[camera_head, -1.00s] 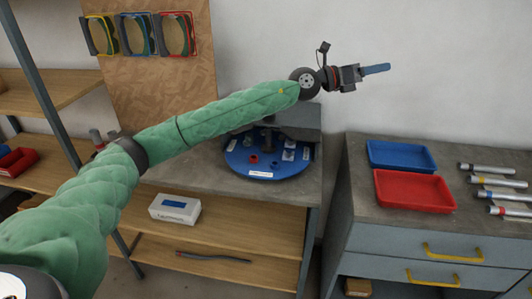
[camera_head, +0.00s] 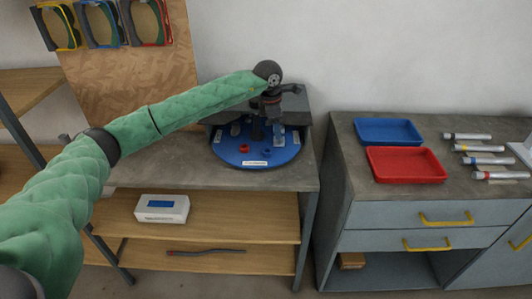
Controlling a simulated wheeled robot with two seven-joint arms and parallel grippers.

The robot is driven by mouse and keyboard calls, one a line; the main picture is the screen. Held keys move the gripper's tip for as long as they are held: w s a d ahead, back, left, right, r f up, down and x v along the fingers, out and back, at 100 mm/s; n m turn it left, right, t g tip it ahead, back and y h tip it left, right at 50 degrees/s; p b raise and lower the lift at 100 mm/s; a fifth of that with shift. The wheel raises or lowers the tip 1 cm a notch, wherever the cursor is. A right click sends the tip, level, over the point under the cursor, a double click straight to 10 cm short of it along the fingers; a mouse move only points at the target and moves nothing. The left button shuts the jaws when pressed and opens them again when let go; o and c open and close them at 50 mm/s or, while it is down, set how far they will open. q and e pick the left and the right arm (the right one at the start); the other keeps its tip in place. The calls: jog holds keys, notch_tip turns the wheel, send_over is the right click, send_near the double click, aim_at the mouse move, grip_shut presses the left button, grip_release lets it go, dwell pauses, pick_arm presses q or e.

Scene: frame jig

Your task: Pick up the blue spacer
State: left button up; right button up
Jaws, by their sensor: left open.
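A small blue spacer (camera_head: 267,153) stands on the round blue plate (camera_head: 228,154), near its front, to the right of a small red spacer (camera_head: 244,148). It is close in colour to the plate and small in the picture. My left gripper (camera_head: 278,133) points down over the plate, above and slightly behind the blue spacer, apart from it in the picture. It is open, though its fingers are small and show almost edge-on. My right gripper is not in view.
White labels and grey fixture parts stand around the plate, close to my gripper. A blue tray (camera_head: 388,130) and a red tray (camera_head: 405,164) lie on the right cabinet, beside several marker-like tubes (camera_head: 485,161). A white box (camera_head: 162,209) lies on the shelf below.

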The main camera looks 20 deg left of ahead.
aim_at(267, 151)
pick_arm(q)
jog(key=s+a, duration=0.1)
jog(key=s+a+g+y, duration=0.1)
jog(key=shift+s+a+f+m+y, duration=0.1)
jog(key=shift+a+f+m+y, duration=0.05)
jog(key=shift+a+m+y, duration=0.2)
jog(key=shift+f+p, duration=0.65)
jog(key=shift+f, duration=0.65)
jog(key=f+p, duration=0.3)
jog(key=f, duration=0.1)
jog(key=shift+s+d, duration=0.1)
jog(key=shift+s, duration=0.2)
jog(key=shift+f, duration=0.6)
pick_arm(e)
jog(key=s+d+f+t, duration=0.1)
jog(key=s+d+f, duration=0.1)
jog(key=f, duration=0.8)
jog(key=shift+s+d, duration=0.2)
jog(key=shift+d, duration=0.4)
pick_arm(q)
jog(key=c, duration=1.1)
jog(key=shift+o, duration=0.2)
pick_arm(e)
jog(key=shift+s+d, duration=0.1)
pick_arm(q)
jog(key=shift+r, duration=0.1)
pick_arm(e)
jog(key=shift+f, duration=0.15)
